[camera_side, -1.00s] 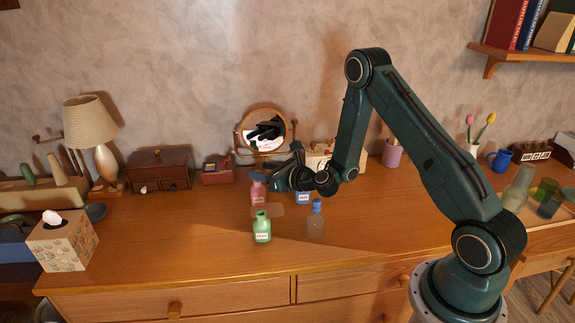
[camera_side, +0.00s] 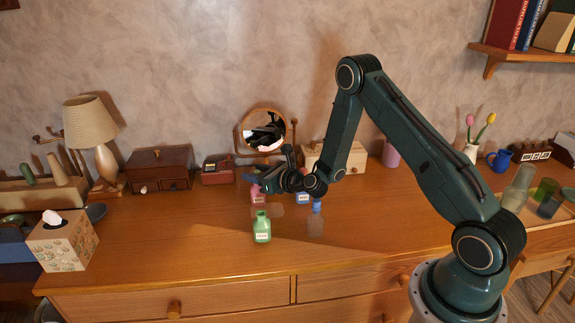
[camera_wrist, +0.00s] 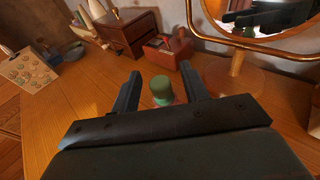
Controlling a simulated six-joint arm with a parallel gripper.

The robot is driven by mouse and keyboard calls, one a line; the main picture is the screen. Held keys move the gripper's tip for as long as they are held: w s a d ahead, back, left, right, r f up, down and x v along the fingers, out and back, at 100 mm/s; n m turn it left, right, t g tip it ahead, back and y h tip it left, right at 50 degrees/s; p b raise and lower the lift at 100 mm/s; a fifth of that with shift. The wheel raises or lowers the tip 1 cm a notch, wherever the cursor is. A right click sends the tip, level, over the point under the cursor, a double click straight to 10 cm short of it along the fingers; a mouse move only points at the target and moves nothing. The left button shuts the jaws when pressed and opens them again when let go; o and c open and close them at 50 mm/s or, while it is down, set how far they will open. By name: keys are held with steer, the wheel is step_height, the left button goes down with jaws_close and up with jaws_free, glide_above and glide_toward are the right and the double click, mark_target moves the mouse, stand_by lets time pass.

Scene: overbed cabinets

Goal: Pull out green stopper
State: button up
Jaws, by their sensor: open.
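A green stopper (camera_wrist: 162,87) shows in the wrist view between the two fingers of my open gripper (camera_wrist: 160,75), with a gap to each finger. In the side view my gripper (camera_side: 258,177) is at the pink bottle (camera_side: 257,194) and covers its top, so the stopper is hidden there. The pink bottle stands upright with a pale label. A green bottle (camera_side: 262,230) with a white label stands in front of it, its neck apparently without a stopper.
A round mirror (camera_side: 264,130) and a red box (camera_side: 217,171) are behind.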

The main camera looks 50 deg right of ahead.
mark_target(257, 172)
steer(key=shift+c, duration=0.5)
jaws_close()
steer(key=shift+r, duration=0.15)
step_height(257, 172, up, 20)
stand_by(0.8)
steer(key=shift+f, duration=0.2)
stand_by(0.4)
